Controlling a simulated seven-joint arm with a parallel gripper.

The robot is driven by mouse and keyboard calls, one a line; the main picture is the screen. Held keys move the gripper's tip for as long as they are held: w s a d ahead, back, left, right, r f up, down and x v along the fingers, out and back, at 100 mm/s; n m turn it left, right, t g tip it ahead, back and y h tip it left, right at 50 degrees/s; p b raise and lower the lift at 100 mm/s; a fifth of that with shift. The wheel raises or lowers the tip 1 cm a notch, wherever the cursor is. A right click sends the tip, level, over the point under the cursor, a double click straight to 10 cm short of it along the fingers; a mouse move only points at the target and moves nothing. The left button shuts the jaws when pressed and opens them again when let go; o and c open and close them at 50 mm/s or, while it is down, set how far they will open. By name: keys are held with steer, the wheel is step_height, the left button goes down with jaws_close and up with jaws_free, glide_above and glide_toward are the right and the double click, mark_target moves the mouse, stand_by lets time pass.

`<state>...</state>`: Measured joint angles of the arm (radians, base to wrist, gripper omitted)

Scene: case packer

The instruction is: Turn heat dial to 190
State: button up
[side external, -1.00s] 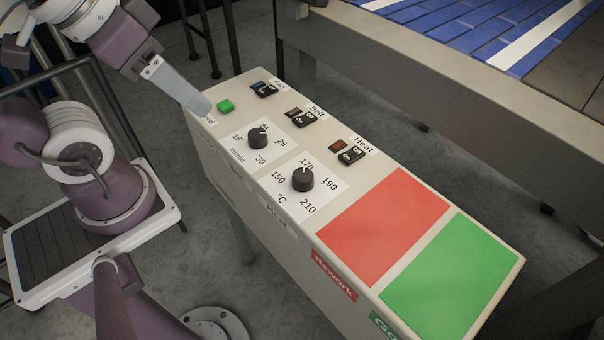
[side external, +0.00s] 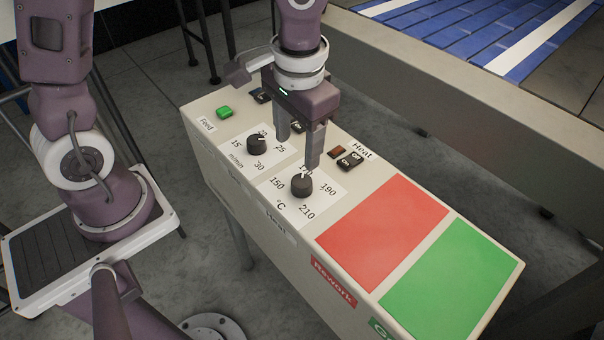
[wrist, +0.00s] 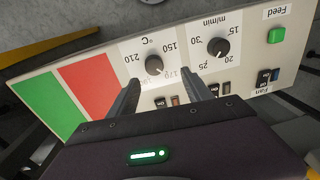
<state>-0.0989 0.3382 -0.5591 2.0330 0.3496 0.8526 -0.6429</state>
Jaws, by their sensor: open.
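The heat dial (side external: 302,186) is a black knob on a white scale plate marked 150, 170, 190 and 210 °C. Its white pointer line faces roughly the 170 mark. It also shows in the wrist view (wrist: 153,65), just beyond the fingers. My gripper (side external: 298,151) points down over the panel, its two grey fingers apart and empty. In the side view the nearer fingertip hides part of the 170 label and appears just above the heat dial. In the wrist view the fingertips (wrist: 162,84) lie short of the dial, with neither around it.
A similar speed dial (side external: 257,145) marked m/min stands left of the heat dial. A heat switch (side external: 350,162) and other switches line the panel's far side. A green feed button (side external: 224,112) is at the left end. Flat red (side external: 382,232) and green (side external: 452,274) areas lie to the right.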

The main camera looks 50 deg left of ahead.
mark_target(301, 181)
steer(key=f, duration=0.8)
steer(key=shift+w+d+f, duration=0.2)
steer(key=shift+w+d, duration=0.05)
steer(key=shift+d, duration=0.1)
jaws_close()
steer(key=m, duration=0.7)
steer(key=shift+s+m+h, duration=0.1)
steer(key=shift+m+h, duration=0.2)
steer(key=m, duration=0.4)
steer(key=shift+a, duration=0.1)
steer(key=shift+m, duration=2)
